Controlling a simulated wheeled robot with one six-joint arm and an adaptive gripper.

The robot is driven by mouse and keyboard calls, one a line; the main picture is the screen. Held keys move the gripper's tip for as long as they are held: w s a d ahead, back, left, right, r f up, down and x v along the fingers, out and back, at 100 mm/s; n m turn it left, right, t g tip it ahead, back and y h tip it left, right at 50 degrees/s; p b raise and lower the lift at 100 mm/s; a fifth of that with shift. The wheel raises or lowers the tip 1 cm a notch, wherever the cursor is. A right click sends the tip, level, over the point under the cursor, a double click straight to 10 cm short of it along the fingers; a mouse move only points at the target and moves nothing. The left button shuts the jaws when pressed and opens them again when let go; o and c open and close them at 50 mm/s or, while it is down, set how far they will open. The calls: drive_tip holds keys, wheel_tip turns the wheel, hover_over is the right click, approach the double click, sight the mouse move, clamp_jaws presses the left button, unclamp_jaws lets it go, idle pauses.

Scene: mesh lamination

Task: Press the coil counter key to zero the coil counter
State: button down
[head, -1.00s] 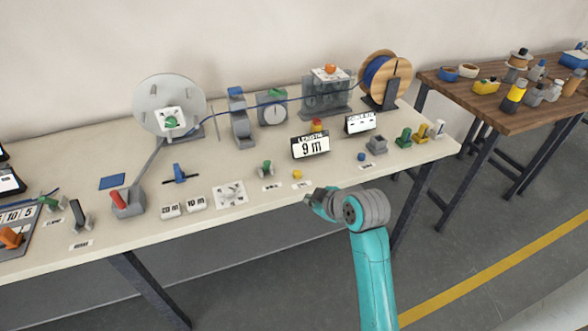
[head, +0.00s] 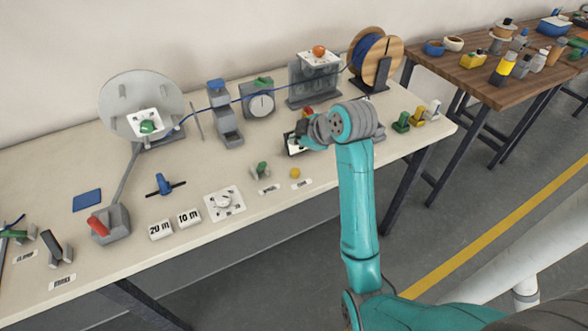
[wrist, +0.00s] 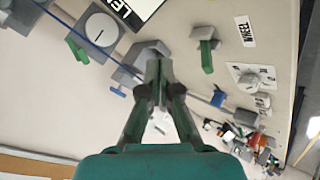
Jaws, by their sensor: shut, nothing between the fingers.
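A dark-framed length display (head: 291,147) stands on the bench, mostly covered by my arm; part of its lettering shows at the top of the wrist view (wrist: 128,8). A red-topped button (head: 308,112) shows just behind it. A small yellow button (head: 295,173) sits nearer the front edge, beside a small label. I cannot read a label that tells which is the coil counter key. My gripper (head: 303,131) is above the bench at the display, partly hidden by its wrist. In the wrist view the fingers (wrist: 159,66) are together and empty, over a grey block (wrist: 144,57).
A green lever (head: 261,169), a white knob plate (head: 225,203) and the 20 m and 10 m blocks (head: 175,223) stand along the front. A dial gauge (head: 260,102), a grey stand (head: 227,125) and a cable reel (head: 374,55) are behind. Small green and yellow parts (head: 409,118) are at right.

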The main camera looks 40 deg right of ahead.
sight(296, 172)
drive_tip(key=shift+f, duration=4.4)
drive_tip(key=shift+f, duration=0.1)
drive_tip(key=shift+f, duration=0.3)
drive_tip(key=shift+f, duration=0.55)
drive_tip(key=shift+r, duration=1)
drive_tip(key=shift+r, duration=0.1)
drive_tip(key=shift+r, duration=2.4)
